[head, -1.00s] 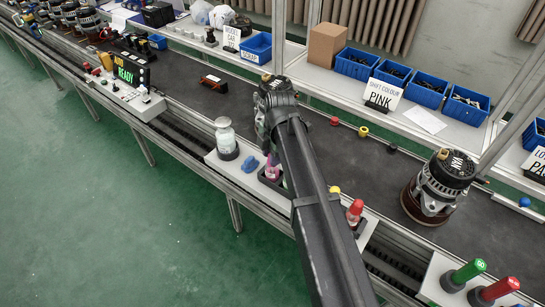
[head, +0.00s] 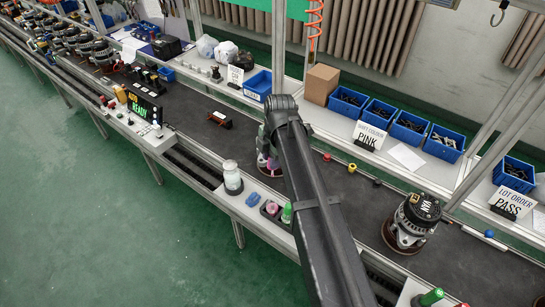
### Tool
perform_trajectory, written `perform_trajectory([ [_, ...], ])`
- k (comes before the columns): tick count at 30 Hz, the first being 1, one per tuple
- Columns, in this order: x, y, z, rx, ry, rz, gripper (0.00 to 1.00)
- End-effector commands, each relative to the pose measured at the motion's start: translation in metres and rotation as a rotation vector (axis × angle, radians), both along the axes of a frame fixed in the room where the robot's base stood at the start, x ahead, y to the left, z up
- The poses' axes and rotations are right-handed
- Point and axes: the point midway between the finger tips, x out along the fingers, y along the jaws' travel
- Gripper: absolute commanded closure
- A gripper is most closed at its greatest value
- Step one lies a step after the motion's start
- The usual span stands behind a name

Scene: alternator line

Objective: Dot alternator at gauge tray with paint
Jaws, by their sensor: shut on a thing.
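My gripper (head: 265,150) hangs at the far end of my arm, over the dark conveyor, mostly hidden behind the arm. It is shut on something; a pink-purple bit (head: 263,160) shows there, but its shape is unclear. Contact cannot be told. Another alternator (head: 411,222) stands upright on a brown round base on the right of the belt, clear of my gripper. A dark holder (head: 270,209) with a pink item and a green bottle (head: 287,212) sits on the front ledge.
A white-lidded jar (head: 232,177) and blue item (head: 253,199) are on the front ledge. A dark red-marked tray (head: 220,119) lies on the belt. Behind stand blue bins (head: 409,128) and a PINK shift-colour sign (head: 368,136). A PASS sign (head: 513,204) is at right.

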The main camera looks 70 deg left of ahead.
Motion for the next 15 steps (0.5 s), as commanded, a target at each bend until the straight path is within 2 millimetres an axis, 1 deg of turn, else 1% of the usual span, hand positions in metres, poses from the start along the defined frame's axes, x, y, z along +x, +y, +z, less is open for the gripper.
perform_trajectory([
  [1, 0.0000, 0.0000, 0.0090, 0.000, 0.000, 0.000, 0.92],
  [9, 0.0000, 0.0000, 0.0060, 0.000, 0.000, 0.000, 0.92],
  [10, 0.0000, 0.0000, 0.0060, 0.000, 0.000, 0.000, 0.73],
  [12, 0.0000, 0.0000, 0.0060, 0.000, 0.000, 0.000, 0.83],
  [13, -0.0001, -0.0001, 0.0061, 0.000, 0.000, 0.000, 0.86],
  [15, 0.0000, 0.0000, 0.0061, 0.000, 0.000, 0.000, 0.86],
])
